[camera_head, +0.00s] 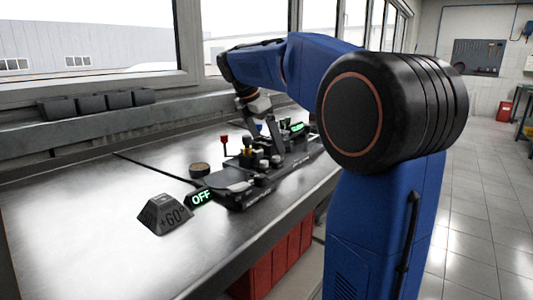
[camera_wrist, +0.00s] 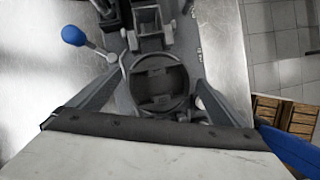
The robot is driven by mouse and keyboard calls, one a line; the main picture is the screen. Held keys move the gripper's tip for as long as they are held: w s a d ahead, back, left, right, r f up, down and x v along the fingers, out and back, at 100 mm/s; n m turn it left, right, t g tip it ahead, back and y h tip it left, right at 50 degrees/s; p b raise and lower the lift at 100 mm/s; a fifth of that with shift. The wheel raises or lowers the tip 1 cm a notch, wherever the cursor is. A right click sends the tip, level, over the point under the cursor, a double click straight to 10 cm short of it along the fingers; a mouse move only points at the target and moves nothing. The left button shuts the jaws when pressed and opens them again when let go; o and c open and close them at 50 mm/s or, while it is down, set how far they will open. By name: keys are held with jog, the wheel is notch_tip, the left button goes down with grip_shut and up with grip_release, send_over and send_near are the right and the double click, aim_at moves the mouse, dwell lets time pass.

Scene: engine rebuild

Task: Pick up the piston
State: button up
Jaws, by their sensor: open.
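My gripper (camera_wrist: 159,82) is open, its two fingers spread on the left and right of a round, hollow grey part in the wrist view. This part looks like the piston (camera_wrist: 158,101), seen from above with its open side up; I cannot tell this for certain. I cannot tell whether the fingers touch it. In the head view my gripper (camera_head: 272,138) points down over the dark fixture on the bench. The piston cannot be made out there among the small parts.
The fixture (camera_head: 240,200) carries several small parts and a green-lit "OFF" display (camera_head: 200,198). A dark "+60°" block (camera_head: 165,215) and a round puck (camera_head: 200,169) are on the metal bench (camera_head: 75,225). A blue-knobbed lever (camera_wrist: 74,36) stands left of the gripper. The bench's left is clear.

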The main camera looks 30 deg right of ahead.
jog(key=shift+d+f, duration=0.15)
jog(key=shift+f, duration=0.3)
jog(key=shift+r, duration=0.1)
jog(key=c, duration=1.6)
